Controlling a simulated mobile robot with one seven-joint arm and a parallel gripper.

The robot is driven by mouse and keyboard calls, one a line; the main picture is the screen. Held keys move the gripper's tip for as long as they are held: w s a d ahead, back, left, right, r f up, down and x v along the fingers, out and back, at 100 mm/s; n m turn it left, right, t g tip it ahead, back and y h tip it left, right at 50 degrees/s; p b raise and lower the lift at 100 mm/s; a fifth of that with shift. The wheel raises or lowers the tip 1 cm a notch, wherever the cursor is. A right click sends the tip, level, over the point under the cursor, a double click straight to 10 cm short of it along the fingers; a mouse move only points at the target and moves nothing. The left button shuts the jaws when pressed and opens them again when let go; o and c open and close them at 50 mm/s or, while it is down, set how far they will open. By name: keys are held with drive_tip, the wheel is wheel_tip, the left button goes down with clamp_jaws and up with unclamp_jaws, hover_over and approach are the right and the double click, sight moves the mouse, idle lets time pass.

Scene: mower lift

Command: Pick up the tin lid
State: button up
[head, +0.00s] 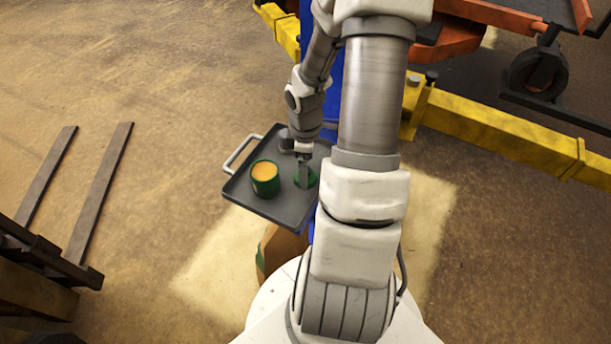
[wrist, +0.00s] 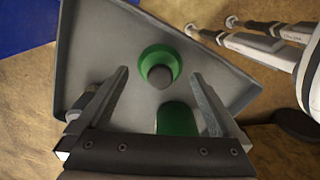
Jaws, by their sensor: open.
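The tin lid (head: 312,178) shows in the head view as a small green piece on the grey tray, partly hidden by my gripper (head: 304,168). In the wrist view, a round green piece with a grey knob, which looks like the lid (wrist: 147,58), lies between and just beyond my gripper's open fingertips (wrist: 160,73). I see no contact with it. The green tin (head: 265,185), with a yellow-orange top, stands upright left of the lid. Another green shape (wrist: 177,118) lies nearer the palm in the wrist view, partly hidden; I cannot tell what it is.
The dark grey tray (head: 268,208) has raised edges and a light handle (head: 241,153) at its left. A grey object (head: 285,139) is on its far side by my arm. A yellow lift frame (head: 500,132) stands right; forks (head: 97,190) lie far left.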

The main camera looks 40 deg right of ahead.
drive_tip(key=shift+f, duration=0.75)
drive_tip(key=c, duration=1.4)
